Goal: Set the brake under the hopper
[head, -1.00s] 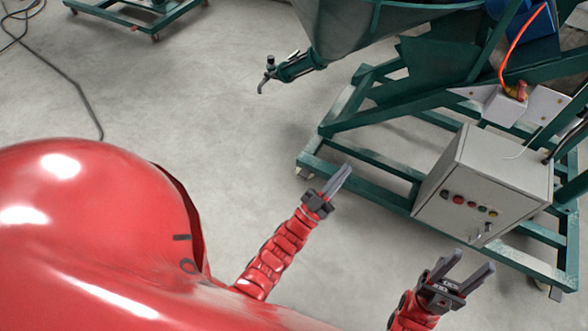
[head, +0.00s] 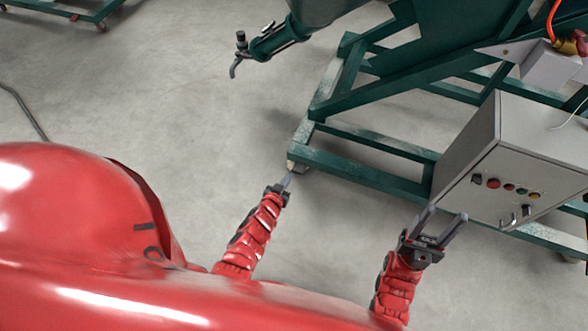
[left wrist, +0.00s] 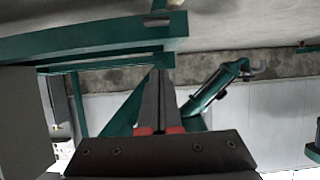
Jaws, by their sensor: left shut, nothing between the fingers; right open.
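The hopper (head: 325,9) shows only its lower end at the top of the head view, with a dark green spout (head: 272,43) below it. The hopper's green frame (head: 365,172) stands on the floor. My left gripper (head: 287,181) is shut and empty, close to the frame's near left corner; I cannot tell if it touches. In the left wrist view its fingers (left wrist: 160,75) point toward the green frame (left wrist: 100,38), and the spout (left wrist: 212,88) is to their right. A small pale part (left wrist: 157,18) sits at the beam's end; I cannot make out a brake. My right gripper (head: 445,213) is open and empty.
A grey control box (head: 520,155) with coloured buttons stands on the frame, close to my right gripper. A green wheeled stand (head: 75,8) and a dark cable (head: 25,112) are at the upper left. The floor left of the hopper frame is clear.

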